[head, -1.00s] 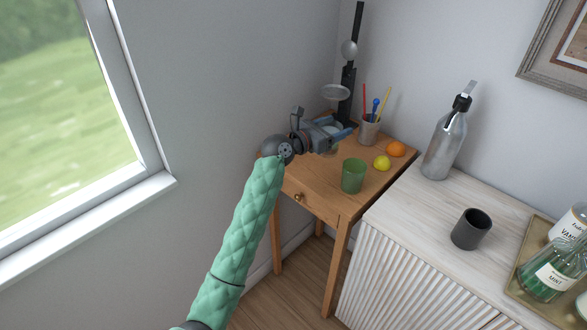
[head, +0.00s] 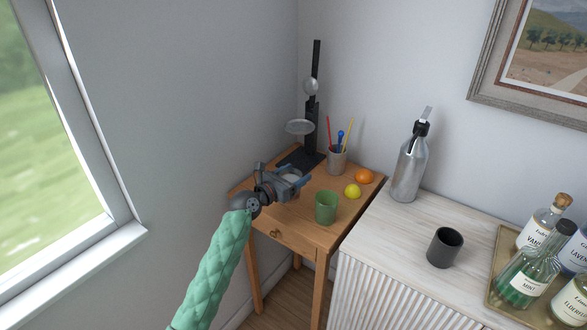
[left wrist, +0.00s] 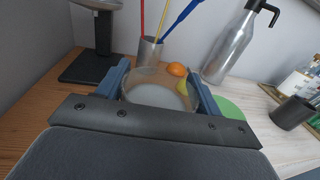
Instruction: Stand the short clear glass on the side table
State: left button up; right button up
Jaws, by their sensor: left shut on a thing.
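The short clear glass (left wrist: 153,96) is between the two blue fingers of my left gripper (left wrist: 160,82) in the left wrist view. Its pale round base shows through its open top. In the head view my left gripper (head: 296,182) is shut on the glass (head: 291,178), over the wooden side table (head: 291,228). The gripper hides much of the glass there, and I cannot tell whether its base touches the tabletop. My right gripper is not in view.
A green cup (head: 326,208) stands close to the right of the gripper. A lemon (head: 352,191), an orange (head: 364,176), a pen cup (head: 337,162) and a black stand (head: 312,135) are farther back. A white cabinet (head: 398,225) adjoins the table.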

pick_arm(q)
jog(key=shift+f, duration=0.65)
notch_tip(320, 180, down, 3)
jog(key=shift+r, duration=0.2)
jog(key=shift+f, duration=0.1)
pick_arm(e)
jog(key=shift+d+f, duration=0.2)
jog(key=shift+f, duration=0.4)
pick_arm(q)
jog(key=shift+f, duration=0.1)
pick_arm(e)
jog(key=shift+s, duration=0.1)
pick_arm(q)
jog(key=o, duration=1.4)
jog(key=shift+o, duration=0.2)
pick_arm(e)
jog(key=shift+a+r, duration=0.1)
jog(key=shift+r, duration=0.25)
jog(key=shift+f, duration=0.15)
